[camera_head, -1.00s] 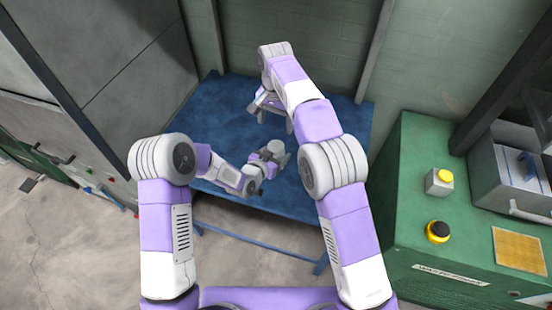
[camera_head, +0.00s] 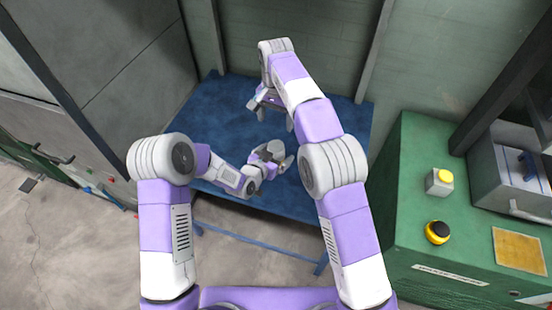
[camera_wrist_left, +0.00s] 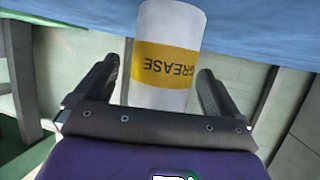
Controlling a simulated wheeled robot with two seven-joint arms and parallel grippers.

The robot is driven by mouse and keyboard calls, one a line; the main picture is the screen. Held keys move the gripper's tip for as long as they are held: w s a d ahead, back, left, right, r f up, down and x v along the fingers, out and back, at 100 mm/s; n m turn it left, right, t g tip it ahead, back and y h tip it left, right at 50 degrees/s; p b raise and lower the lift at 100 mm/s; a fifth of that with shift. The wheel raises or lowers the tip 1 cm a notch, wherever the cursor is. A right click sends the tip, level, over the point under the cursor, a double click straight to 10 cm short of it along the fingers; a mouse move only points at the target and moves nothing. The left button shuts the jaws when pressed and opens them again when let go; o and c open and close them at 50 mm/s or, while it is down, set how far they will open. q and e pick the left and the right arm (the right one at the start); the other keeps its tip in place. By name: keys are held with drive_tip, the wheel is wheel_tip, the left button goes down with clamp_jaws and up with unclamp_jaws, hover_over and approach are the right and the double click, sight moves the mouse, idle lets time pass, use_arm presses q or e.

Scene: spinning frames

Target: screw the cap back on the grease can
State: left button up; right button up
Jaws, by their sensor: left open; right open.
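In the left wrist view the grease can (camera_wrist_left: 168,55) is a white cylinder with a yellow band marked GREASE, upside down in the picture. My left gripper (camera_wrist_left: 157,90) is open, with one finger on each side of the can and visible gaps between. The can's lower end in that picture is hidden behind the gripper. In the head view my left gripper (camera_head: 272,158) is low over the table, around a small grey round top that appears to be the can (camera_head: 273,146). My right gripper (camera_head: 270,112) is open, higher and farther back. I cannot make out the cap.
To the right is a green cabinet (camera_head: 420,160) with a yellow-button box (camera_head: 439,182), a black-and-yellow knob (camera_head: 438,232) and a grey metal box (camera_head: 505,165).

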use_arm(q)
drive_tip(key=v, duration=0.7)
drive_tip(key=shift+s, duration=0.15)
drive_tip(key=shift+r+p, duration=0.1)
drive_tip(key=shift+p, duration=0.2)
